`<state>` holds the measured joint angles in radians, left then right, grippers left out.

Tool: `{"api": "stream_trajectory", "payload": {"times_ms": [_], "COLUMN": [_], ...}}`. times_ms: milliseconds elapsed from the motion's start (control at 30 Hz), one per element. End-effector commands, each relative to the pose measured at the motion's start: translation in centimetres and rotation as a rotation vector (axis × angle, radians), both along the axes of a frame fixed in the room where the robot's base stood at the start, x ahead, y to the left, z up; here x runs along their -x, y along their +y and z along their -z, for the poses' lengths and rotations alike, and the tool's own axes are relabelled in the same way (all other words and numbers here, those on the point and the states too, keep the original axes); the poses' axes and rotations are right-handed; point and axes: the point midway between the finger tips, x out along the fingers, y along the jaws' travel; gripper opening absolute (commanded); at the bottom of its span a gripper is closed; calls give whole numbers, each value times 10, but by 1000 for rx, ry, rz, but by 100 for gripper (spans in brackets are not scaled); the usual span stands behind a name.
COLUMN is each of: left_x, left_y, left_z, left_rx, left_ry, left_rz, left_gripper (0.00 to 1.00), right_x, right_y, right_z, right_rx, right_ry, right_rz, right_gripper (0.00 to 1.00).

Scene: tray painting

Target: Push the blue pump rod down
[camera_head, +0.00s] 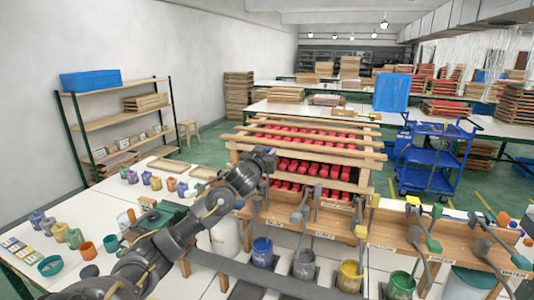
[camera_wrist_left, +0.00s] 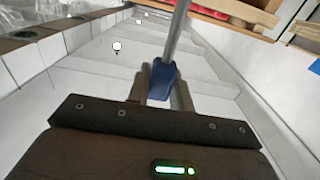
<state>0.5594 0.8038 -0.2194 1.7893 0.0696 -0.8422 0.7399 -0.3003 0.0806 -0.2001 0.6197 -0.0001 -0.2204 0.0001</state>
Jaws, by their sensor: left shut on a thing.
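In the left wrist view a blue block (camera_wrist_left: 161,82) sits on a grey metal rod (camera_wrist_left: 178,35) that runs up out of the picture. My left gripper (camera_wrist_left: 160,92) is shut on this blue block, with one dark finger on each side. In the head view my left arm reaches from the lower left to the wooden pump bench, and my left gripper (camera_head: 265,158) is near its left end. The fingertips and the blue pump rod are hard to make out there. The blue paint pot (camera_head: 262,252) stands below the bench. My right gripper is not in view.
The pump bench (camera_head: 395,228) carries several levers with coloured knobs; grey, yellow (camera_head: 349,276) and green (camera_head: 401,286) pots stand below. Small paint jars stand on the left table. A wooden rack (camera_head: 300,140) with red items is behind, and a blue cart (camera_head: 432,155) is at the right.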

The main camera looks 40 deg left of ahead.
Motion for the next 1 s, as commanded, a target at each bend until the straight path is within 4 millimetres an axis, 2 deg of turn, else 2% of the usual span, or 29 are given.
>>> {"api": "stream_trajectory", "payload": {"times_ms": [33, 100, 200, 300, 667, 700, 800, 867, 1000], "left_x": [0, 0, 0, 0, 0, 0, 0, 0, 0], "left_y": [-1, -1, -1, 0, 0, 0, 0, 0, 0], "left_z": [18, 35, 57, 70, 73, 73, 73, 72, 72], "left_rx": [4, 4, 4, 3, 1, 1, 1, 1, 1], "left_ry": [3, 3, 3, 3, 3, 3, 3, 3, 2], "left_rz": [1, 1, 1, 0, -1, -1, -1, -1, -1], "left_gripper": [0, 0, 0, 0, 0, 23, 36, 44, 44], "right_x": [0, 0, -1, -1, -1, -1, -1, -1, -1], "right_y": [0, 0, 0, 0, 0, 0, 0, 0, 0], "right_z": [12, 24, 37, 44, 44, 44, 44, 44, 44], "right_rx": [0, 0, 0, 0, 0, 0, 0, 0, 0], "right_ry": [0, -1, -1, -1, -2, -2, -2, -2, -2], "right_rz": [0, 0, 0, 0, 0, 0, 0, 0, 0], "right_gripper": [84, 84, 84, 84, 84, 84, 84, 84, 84]}}
